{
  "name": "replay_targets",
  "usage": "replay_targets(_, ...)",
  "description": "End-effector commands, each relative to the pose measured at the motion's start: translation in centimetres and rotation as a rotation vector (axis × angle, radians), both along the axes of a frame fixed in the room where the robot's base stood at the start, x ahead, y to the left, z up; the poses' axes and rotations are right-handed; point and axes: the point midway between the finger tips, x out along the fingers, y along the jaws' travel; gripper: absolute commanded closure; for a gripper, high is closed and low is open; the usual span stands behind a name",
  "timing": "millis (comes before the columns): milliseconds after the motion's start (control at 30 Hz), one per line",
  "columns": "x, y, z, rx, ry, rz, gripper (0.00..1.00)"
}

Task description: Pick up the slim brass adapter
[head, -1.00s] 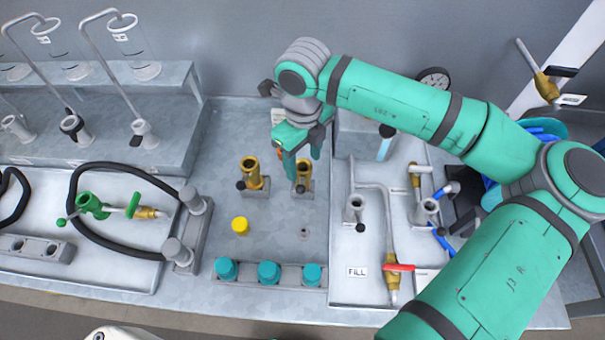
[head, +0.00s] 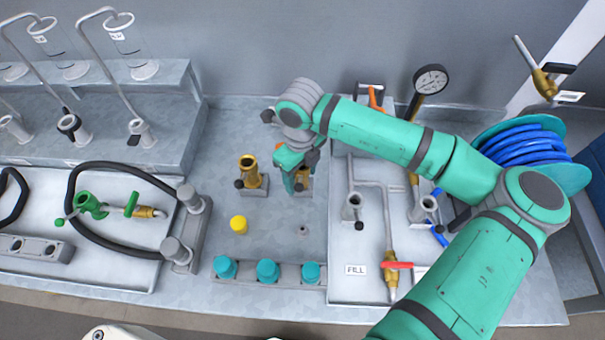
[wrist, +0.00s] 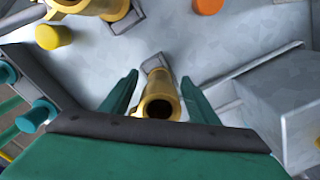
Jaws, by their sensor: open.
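The slim brass adapter (head: 303,181) stands in a small grey holder on the metal bench, mostly hidden by my gripper in the head view. In the wrist view the slim brass adapter (wrist: 160,98) shows its dark open mouth between the two green fingers. My gripper (wrist: 158,88) is open, with one finger on each side of the tube; I cannot tell whether either touches it. In the head view my gripper (head: 293,186) is down over the holder. A wider brass adapter (head: 249,170) stands in a similar holder just to the left.
A yellow cap (head: 239,225) lies in front of the holders. A rack with teal caps (head: 268,271) runs along the front. A tray with pipes and a red-handled valve (head: 396,265) is on the right. A pressure gauge (head: 430,79) stands behind my arm.

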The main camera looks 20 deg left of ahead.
Motion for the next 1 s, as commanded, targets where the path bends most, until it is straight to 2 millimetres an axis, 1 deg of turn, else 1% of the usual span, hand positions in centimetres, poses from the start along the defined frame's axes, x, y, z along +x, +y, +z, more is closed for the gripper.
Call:
replay_targets(33, 0.0, 0.0, 0.0, 0.000, 0.000, 0.000, 0.45)
replay_targets(67, 0.0, 0.0, 0.0, 0.000, 0.000, -0.001, 0.48)
replay_targets(100, 0.0, -0.1, 0.0, 0.000, 0.000, -0.002, 0.57)
replay_targets(167, 0.0, -0.2, 0.0, 0.000, 0.000, -0.004, 0.72)
replay_targets(200, 0.1, -0.2, 0.0, 0.000, 0.000, -0.004, 0.81)
replay_targets(267, 0.1, -0.3, 0.0, 0.000, 0.000, -0.005, 0.94)
replay_targets(500, 0.1, -0.3, 0.1, 0.001, -0.001, -0.006, 0.94)
replay_targets(633, 0.2, -0.3, 1.0, 0.000, -0.004, -0.006, 0.94)
replay_targets(767, 0.2, -0.3, 3.0, -0.001, -0.005, -0.005, 0.94)
replay_targets(1000, 0.2, -0.2, 7.5, -0.001, -0.004, -0.005, 0.94)
